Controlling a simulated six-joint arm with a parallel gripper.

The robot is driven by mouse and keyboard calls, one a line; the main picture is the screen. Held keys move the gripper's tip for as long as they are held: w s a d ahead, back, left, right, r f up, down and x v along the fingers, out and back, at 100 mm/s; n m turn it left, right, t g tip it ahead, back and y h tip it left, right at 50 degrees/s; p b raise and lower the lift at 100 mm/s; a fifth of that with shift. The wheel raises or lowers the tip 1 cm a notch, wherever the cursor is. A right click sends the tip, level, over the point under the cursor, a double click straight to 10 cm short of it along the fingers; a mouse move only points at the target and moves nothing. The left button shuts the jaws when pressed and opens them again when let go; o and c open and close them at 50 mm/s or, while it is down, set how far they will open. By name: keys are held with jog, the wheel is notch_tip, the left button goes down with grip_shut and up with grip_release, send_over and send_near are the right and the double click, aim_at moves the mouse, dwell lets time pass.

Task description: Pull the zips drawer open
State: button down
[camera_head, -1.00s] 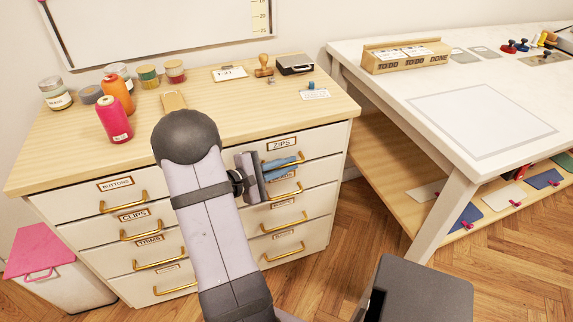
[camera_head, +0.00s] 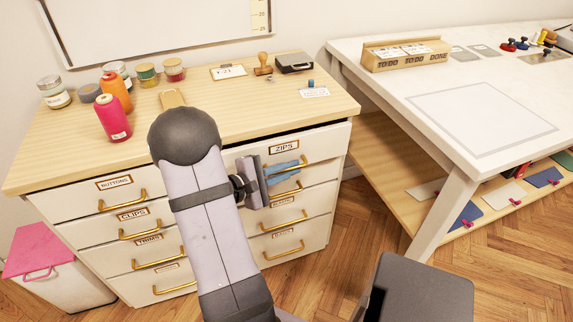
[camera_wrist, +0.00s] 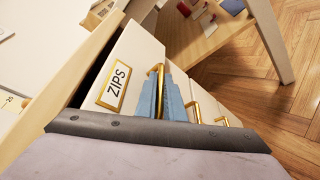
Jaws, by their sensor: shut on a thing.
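The zips drawer (camera_head: 325,139) is the top right drawer of the wooden-topped cabinet, with a ZIPS label that also shows in the wrist view (camera_wrist: 115,86). It stands slightly open, with a dark gap along its top edge under the cabinet top. Its brass handle (camera_head: 297,161) crosses the front below the label. My gripper (camera_head: 283,173) has its blue fingers shut on this handle; the handle also shows between the fingers in the wrist view (camera_wrist: 160,88). My arm hides part of the cabinet's middle.
The buttons drawer (camera_head: 72,201) and the other visible drawers look closed. Thread spools (camera_head: 113,119), jars and a stamp (camera_head: 263,65) stand on the cabinet top (camera_head: 215,105). A white table (camera_head: 400,120) stands to the right. Floor (camera_head: 345,235) in front of the right drawers is clear.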

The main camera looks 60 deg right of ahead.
jog(key=s+a+p, duration=1)
jog(key=p, duration=0.3)
jog(key=shift+s+a, duration=0.3)
dwell(0.3)
jog(key=c, duration=2.2)
grip_release()
jog(key=shift+o, duration=0.2)
jog(key=shift+w+a, duration=0.1)
jog(key=shift+a, duration=0.05)
